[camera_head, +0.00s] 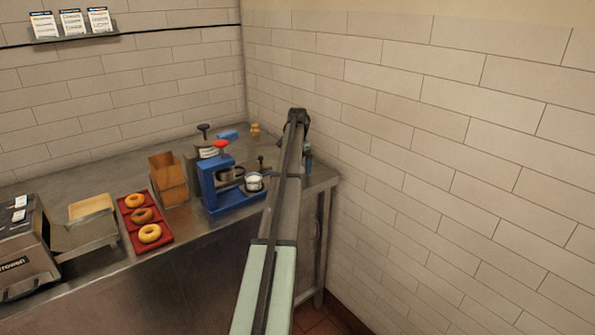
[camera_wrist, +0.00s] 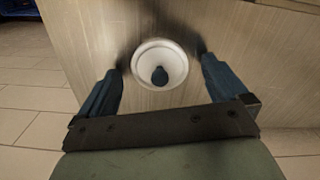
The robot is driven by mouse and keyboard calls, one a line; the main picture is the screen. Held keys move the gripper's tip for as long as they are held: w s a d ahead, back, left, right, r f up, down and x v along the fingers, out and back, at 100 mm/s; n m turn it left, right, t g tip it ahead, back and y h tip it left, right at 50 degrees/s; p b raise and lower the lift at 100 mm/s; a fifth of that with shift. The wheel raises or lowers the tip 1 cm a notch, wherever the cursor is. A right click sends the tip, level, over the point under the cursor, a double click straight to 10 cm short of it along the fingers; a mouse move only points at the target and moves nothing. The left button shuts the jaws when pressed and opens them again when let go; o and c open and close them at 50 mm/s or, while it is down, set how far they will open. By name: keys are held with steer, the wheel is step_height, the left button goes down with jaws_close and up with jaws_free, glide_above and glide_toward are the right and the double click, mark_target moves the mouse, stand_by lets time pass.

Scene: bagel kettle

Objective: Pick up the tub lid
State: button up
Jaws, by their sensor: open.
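The tub lid (camera_wrist: 175,62) is a white round disc with a dark knob (camera_wrist: 160,75) at its middle. In the wrist view it lies on a brushed-metal surface, near the picture's centre. My gripper (camera_wrist: 160,68) is open, with one dark blue finger on each side of the lid. The fingers look apart from the lid; I cannot tell their height above it. In the head view my arm hides most of my gripper, and I cannot make out the lid there.
A small tub with white contents (camera_head: 254,183) stands left of my arm, beside a blue press (camera_head: 211,187) with a red knob. A red tray (camera_head: 128,222) of bagels and a brown holder (camera_head: 170,184) are farther left on the metal counter (camera_head: 110,293). A tiled wall (camera_head: 420,150) rises at right.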

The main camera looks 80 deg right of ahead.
steer(key=shift+f, duration=0.1)
steer(key=c, duration=1.1)
steer(key=shift+r, duration=0.3)
step_height(320, 180, up, 9)
steer(key=shift+w+f, duration=0.1)
steer(key=shift+f, duration=0.1)
steer(key=w+a+r+n, duration=0.1)
steer(key=w+a+r, duration=0.15)
steer(key=w, duration=0.55)
steer(key=w+a+n, duration=0.1)
steer(key=w+a, duration=0.1)
steer(key=a, duration=0.2)
steer(key=w+a+n, duration=0.1)
steer(key=a+n, duration=0.1)
steer(key=a, duration=0.3)
steer(key=w+a+r+n, duration=0.1)
steer(key=w+a+n, duration=0.1)
steer(key=a, duration=0.3)
steer(key=shift+w, duration=0.35)
